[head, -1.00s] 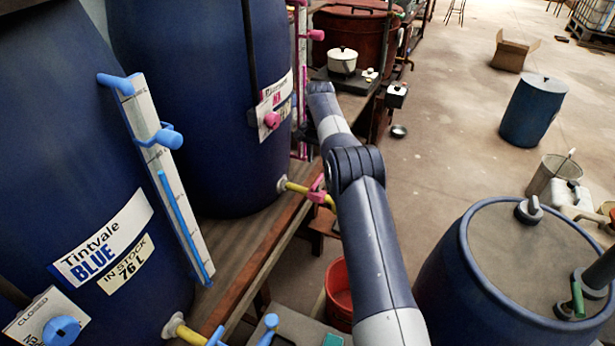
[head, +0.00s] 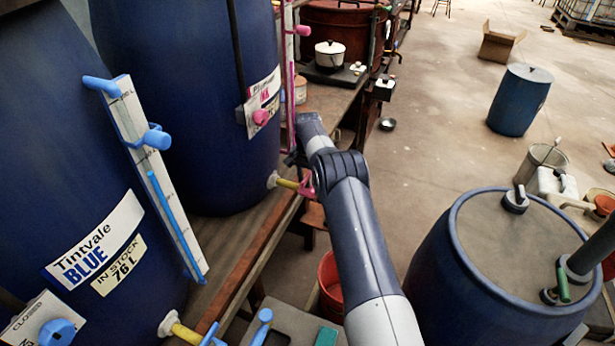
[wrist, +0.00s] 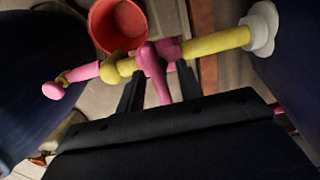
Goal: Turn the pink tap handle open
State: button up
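The pink tap handle (wrist: 155,68) sits on a yellow pipe (wrist: 215,42) in the wrist view. The pipe leaves a pale flange (wrist: 262,28) on a dark blue vat. My gripper (wrist: 160,88) is open, with one dark finger on each side of the handle's lower arm. Gaps show between the fingers and the handle, and I cannot tell if either touches. In the head view the pink handle (head: 306,186) shows beside my arm, low on the second blue vat (head: 175,120). My fingers are mostly hidden there.
A red bucket (head: 333,285) stands on the floor below the tap; it also shows in the wrist view (wrist: 118,24). The Tintvale Blue vat (head: 60,170) with blue fittings is at the left. A blue drum (head: 440,250) stands at the right.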

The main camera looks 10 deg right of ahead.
jog(key=shift+c, duration=0.4)
grip_shut()
jog(key=shift+n, duration=0.3)
jog(key=n+b, duration=0.2)
jog(key=shift+n, duration=0.3)
jog(key=n+b, duration=0.1)
jog(key=n, duration=1.3)
jog(key=shift+r+n, duration=0.1)
jog(key=shift+n, duration=0.2)
